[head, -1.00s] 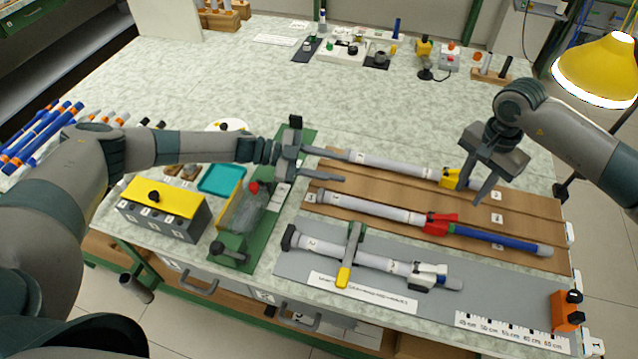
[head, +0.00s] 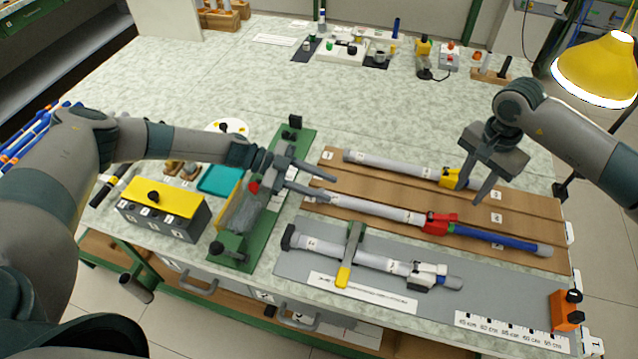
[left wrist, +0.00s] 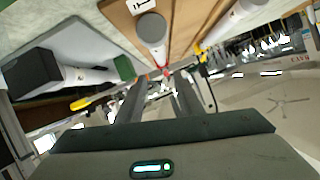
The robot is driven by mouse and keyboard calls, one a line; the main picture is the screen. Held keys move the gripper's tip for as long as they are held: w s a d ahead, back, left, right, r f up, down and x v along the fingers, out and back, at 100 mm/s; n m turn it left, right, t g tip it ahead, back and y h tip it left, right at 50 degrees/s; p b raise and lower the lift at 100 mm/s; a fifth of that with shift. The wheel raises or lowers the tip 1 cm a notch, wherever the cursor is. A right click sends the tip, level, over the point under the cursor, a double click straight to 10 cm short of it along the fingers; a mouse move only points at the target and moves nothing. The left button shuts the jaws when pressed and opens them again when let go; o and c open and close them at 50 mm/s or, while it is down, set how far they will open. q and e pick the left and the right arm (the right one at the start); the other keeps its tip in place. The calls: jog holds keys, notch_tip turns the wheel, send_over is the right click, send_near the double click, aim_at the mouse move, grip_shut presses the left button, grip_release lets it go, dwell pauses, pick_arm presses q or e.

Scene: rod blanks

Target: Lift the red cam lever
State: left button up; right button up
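The red cam lever (head: 438,223) sits on the middle rod, between its grey tube (head: 375,209) and its blue section (head: 500,240). It looks folded down along the rod, though its exact angle is hard to tell. My left gripper (head: 331,189) is open and empty, just above the left end of the middle rod and well left of the lever. In the left wrist view the grey tube's round end (left wrist: 152,28) is ahead of the open fingers, with a bit of red beyond. My right gripper (head: 473,193) is open and empty, up and to the right of the lever.
A rod with a yellow lever (head: 450,177) lies behind, and one with a white lever (head: 428,273) lies in front under a yellow-tipped clamp (head: 345,272). A green fixture (head: 232,258) stands left of the rods. A yellow lamp (head: 596,70) hangs at right.

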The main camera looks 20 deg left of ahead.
aim_at(375, 206)
pick_arm(q)
jog(key=x, duration=1.6)
jog(key=shift+d+f, duration=0.15)
jog(key=shift+d, duration=0.1)
jog(key=shift+c, duration=0.7)
grip_shut()
pick_arm(e)
grip_shut()
pick_arm(q)
jog(key=shift+w, duration=0.1)
pick_arm(e)
jog(key=f+m+y, duration=0.1)
jog(key=a+f+m+g+y, duration=0.1)
jog(key=y, duration=0.1)
jog(key=shift+s+y, duration=0.1)
jog(key=shift+y, duration=0.2)
jog(key=d+f+m+t+y, duration=0.1)
jog(key=d+f+m+y, duration=0.3)
jog(key=d, duration=0.8)
jog(key=m+y, duration=0.2)
jog(key=m, duration=0.2)
jog(key=shift+w+d+m+y, duration=0.25)
jog(key=shift+d+m+y, duration=0.05)
jog(key=shift+d, duration=0.1)
